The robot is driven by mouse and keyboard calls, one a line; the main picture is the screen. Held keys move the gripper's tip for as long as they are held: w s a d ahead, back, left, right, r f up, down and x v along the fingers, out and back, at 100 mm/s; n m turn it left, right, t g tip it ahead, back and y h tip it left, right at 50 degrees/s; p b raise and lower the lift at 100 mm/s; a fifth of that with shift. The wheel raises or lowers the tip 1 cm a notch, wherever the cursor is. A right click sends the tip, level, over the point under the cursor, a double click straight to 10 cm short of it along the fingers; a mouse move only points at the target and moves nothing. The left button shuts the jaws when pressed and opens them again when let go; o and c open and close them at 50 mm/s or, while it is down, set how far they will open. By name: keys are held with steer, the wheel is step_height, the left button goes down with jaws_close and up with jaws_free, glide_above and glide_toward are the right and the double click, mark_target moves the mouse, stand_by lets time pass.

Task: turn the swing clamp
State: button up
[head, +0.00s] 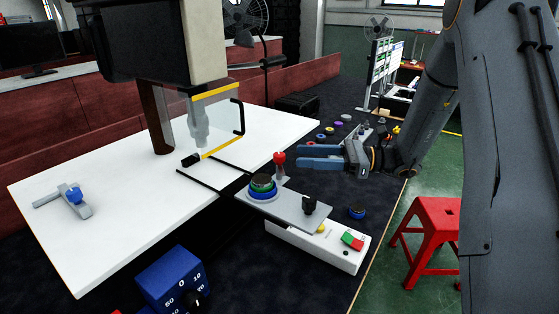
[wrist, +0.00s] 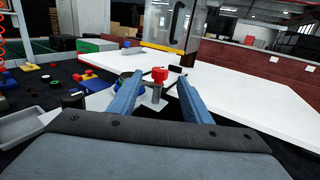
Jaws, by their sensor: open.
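My gripper (head: 305,155) is open, with two blue fingers pointing left in the head view. A red-topped grey post (head: 279,158) stands just beyond its fingertips, at the edge of a grey plate (head: 291,208). In the wrist view the red top (wrist: 159,74) appears between the finger ends, with no contact visible. It looks like the swing clamp's handle, but its arm is not clear. A round stack with green and blue rings (head: 262,187) sits beside it on the plate; in the wrist view the left finger partly hides it.
A white table (head: 110,215) carries a grey fitting with a blue knob (head: 75,196). A machine head with a clear guard (head: 215,115) overhangs it. A white switch box (head: 318,247) and a blue dial box (head: 172,280) are in front. Several coloured pieces lie behind my gripper.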

mark_target(280, 154)
steer(key=shift+w+a+f+p, duration=0.15)
steer(key=shift+a+p, duration=0.3)
steer(key=shift+a, duration=0.85)
steer(key=shift+w+a+r+p, duration=0.1)
steer(key=shift+w+a+p, duration=0.25)
steer(key=shift+a, duration=0.9)
steer(key=shift+w+a+f+p, duration=0.1)
steer(key=shift+a+p, duration=0.45)
steer(key=shift+a, duration=0.75)
steer(key=shift+c, duration=0.4)
steer(key=c, duration=1)
steer(key=shift+o, duration=0.2)
